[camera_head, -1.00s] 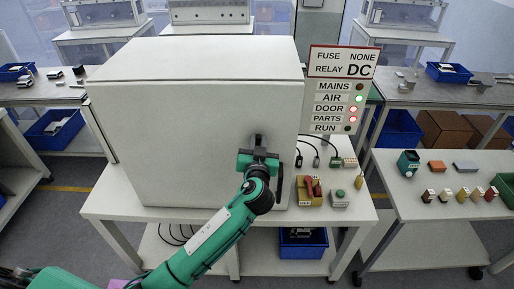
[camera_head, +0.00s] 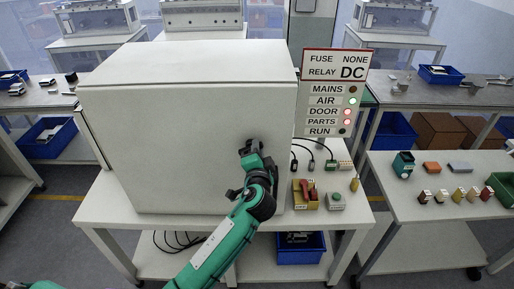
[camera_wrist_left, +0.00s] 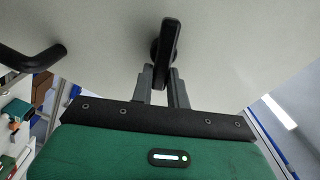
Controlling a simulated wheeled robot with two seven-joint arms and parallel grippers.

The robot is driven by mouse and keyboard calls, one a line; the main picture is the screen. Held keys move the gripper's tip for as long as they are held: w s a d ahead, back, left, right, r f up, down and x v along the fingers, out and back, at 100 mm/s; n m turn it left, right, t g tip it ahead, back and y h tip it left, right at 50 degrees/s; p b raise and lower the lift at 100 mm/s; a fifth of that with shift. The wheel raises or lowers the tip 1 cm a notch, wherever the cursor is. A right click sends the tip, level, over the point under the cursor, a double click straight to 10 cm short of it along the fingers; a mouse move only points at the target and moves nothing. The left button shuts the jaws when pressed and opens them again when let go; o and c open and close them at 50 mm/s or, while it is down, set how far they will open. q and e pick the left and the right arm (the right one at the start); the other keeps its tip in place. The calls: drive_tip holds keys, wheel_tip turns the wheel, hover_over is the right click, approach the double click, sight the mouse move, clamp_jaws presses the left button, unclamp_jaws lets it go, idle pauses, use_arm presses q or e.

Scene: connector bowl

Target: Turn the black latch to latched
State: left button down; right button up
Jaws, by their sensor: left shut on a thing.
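The black latch (camera_wrist_left: 166,48) is on the pale front door of the large white cabinet (camera_head: 165,140). In the left wrist view it is a dark bar on a round base, between my finger ends. My left gripper (camera_wrist_left: 161,80) is shut on it; in the head view the gripper (camera_head: 251,153) is tilted at the door's right side and hides most of the latch. A separate black handle (camera_wrist_left: 36,58) is left of the latch in the wrist view. My right gripper is not in view.
A sign panel (camera_head: 334,92) stands right of the cabinet, with red lamps at DOOR and PARTS and a green one at AIR. A red switch on a yellow box (camera_head: 305,194) and a green button box (camera_head: 336,200) sit close by on the bench. Cables lie behind them.

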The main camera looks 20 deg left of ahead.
use_arm(q)
drive_tip(key=m, duration=0.2)
drive_tip(key=f+m+p, duration=0.1)
drive_tip(key=m, duration=0.2)
drive_tip(key=shift+f, duration=0.2)
idle(0.3)
drive_tip(key=c, duration=1.6)
unclamp_jaws()
drive_tip(key=shift+o, duration=1.2)
drive_tip(key=shift+w+a+r, duration=0.1)
drive_tip(key=shift+a, duration=0.15)
drive_tip(key=shift+d, duration=0.1)
drive_tip(key=b+v, duration=0.5)
drive_tip(key=v, duration=0.8)
drive_tip(key=shift+s, duration=0.4)
